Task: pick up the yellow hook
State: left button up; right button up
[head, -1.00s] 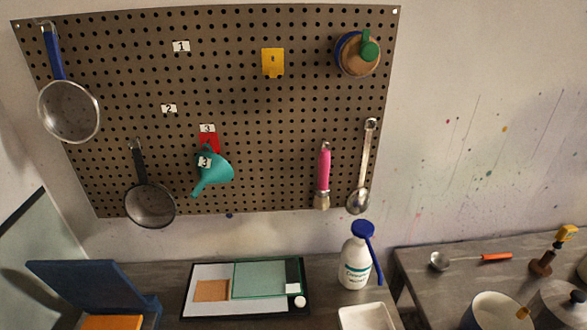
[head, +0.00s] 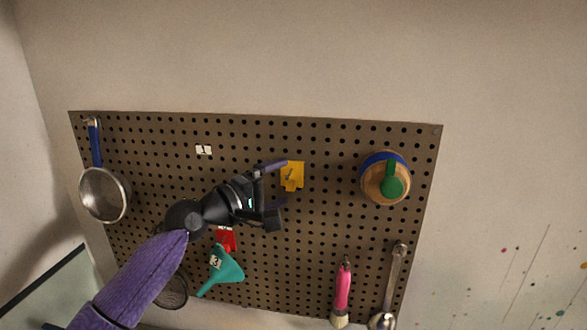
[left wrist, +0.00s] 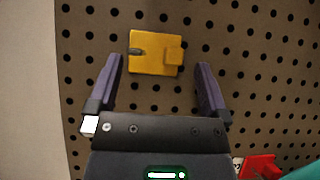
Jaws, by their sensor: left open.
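The yellow hook (head: 292,176) is a small flat plate with a raised peg, fixed on the brown pegboard in the upper middle. In the left wrist view the yellow hook (left wrist: 153,53) lies just beyond the fingertips, between their lines. My left gripper (head: 279,183) is open and empty, reaching up from the lower left beside the hook. In the left wrist view my left gripper (left wrist: 159,64) shows a purple finger on each side of the hook, apart from it. My right gripper is not seen.
Board around the yellow hook is bare.

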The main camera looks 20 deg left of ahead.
pick_arm(q)
jog(key=shift+w+d, duration=0.25)
jog(key=shift+w, duration=0.45)
jog(key=shift+s, duration=0.15)
jog(key=shift+c, duration=0.3)
grip_shut()
